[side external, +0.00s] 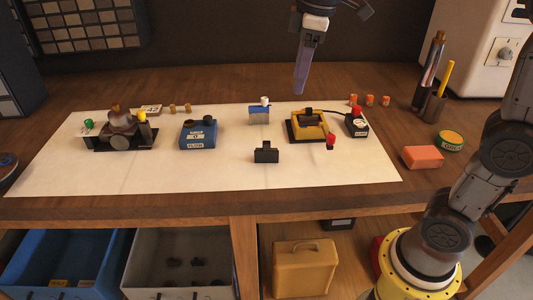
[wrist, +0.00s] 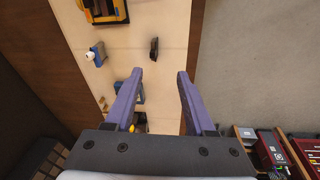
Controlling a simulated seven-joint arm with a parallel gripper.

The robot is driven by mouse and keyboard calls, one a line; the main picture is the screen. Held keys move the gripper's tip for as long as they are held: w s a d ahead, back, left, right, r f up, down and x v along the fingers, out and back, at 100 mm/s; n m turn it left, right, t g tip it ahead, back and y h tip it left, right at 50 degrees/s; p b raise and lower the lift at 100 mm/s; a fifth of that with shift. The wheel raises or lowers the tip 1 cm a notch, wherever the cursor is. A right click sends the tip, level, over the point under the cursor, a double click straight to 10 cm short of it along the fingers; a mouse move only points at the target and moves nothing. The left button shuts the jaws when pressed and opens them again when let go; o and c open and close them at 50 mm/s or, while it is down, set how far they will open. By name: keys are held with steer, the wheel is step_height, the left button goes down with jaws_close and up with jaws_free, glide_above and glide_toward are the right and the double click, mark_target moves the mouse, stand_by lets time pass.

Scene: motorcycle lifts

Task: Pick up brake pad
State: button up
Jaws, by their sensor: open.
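A small black upright block, which looks like the brake pad (side external: 266,154), stands alone near the front middle of the white mat (side external: 215,172). In the wrist view the black block (wrist: 154,50) shows beyond my fingertips, a little left of the middle of the gap between them. My gripper (side external: 299,91) has purple fingers and hangs well above the back of the table. In the wrist view my gripper (wrist: 160,72) is open, with nothing between its fingers.
A blue block with a white knob (side external: 259,112) stands behind the black one. A yellow frame (side external: 311,125) is to its right, and a blue box (side external: 198,134) to its left. A dark fixture (side external: 122,132) stands farther left. The mat's front strip is clear.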

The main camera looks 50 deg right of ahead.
steer(key=g, duration=0.2)
glide_above(266, 142)
step_height(266, 142, down, 6)
steer(key=shift+n, duration=0.3)
steer(key=f, duration=0.8)
steer(key=shift+w+f, duration=0.3)
steer(key=shift+w, duration=0.05)
steer(key=shift+s+d+f, duration=0.1)
steer(key=shift+s+f, duration=0.1)
steer(key=shift+f, duration=1.4)
steer(key=shift+s+f, duration=0.2)
steer(key=shift+f, duration=1.35)
jaws_close()
